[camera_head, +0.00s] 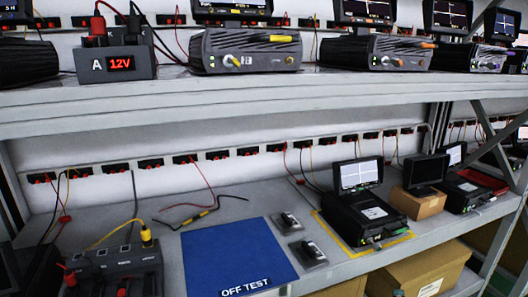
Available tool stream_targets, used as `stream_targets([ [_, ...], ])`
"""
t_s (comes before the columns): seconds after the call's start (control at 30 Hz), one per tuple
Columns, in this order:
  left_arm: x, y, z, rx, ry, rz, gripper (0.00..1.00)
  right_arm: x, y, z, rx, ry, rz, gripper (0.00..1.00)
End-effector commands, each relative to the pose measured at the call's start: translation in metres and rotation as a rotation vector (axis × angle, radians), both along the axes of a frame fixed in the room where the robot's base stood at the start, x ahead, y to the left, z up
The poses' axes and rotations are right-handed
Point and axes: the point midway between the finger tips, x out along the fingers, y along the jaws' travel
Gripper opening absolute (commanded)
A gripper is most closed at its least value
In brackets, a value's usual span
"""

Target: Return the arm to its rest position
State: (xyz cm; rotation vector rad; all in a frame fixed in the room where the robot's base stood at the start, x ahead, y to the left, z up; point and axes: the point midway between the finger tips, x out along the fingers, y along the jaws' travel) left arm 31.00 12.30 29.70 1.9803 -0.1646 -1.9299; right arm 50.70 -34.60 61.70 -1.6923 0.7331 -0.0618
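Neither of my grippers and neither of my arms shows in the head view. The view is filled by a burn-in rack with an upper shelf (250,92) and a lower shelf (330,272). On the lower shelf lies a blue mat (235,255) marked "OFF TEST", with nothing on it. To its right a black unit with a lit screen (364,215) sits inside a yellow outline.
A power box reading 12V (115,58) and several units with screens stand on the upper shelf. Two small switch boxes (288,222) sit beside the mat. A dark box with plugged cables (115,270) is at lower left. Cardboard boxes (420,270) stand below.

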Motion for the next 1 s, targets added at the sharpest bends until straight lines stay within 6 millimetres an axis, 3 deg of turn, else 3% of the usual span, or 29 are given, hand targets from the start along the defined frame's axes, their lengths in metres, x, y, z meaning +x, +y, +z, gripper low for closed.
stream_targets([
  [0.03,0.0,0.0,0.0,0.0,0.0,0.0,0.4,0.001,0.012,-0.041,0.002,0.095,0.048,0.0],
  [0.1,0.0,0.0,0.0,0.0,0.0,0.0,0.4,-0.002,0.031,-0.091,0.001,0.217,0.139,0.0],
  [0.17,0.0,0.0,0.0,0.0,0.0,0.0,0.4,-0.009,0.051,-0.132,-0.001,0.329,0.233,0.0],
  [0.3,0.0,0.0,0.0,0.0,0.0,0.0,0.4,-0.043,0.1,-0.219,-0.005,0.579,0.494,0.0],
  [0.4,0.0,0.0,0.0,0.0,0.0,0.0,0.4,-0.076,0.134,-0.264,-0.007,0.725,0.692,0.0],
  [0.5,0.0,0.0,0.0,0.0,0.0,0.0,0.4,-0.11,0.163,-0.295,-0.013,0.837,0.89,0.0],
  [0.67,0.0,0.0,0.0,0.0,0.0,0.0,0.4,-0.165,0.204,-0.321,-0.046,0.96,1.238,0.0],
  [0.8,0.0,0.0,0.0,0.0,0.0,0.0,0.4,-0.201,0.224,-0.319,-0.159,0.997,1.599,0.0],
  [1.0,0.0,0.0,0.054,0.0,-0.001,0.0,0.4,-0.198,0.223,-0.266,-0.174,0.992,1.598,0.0],
])
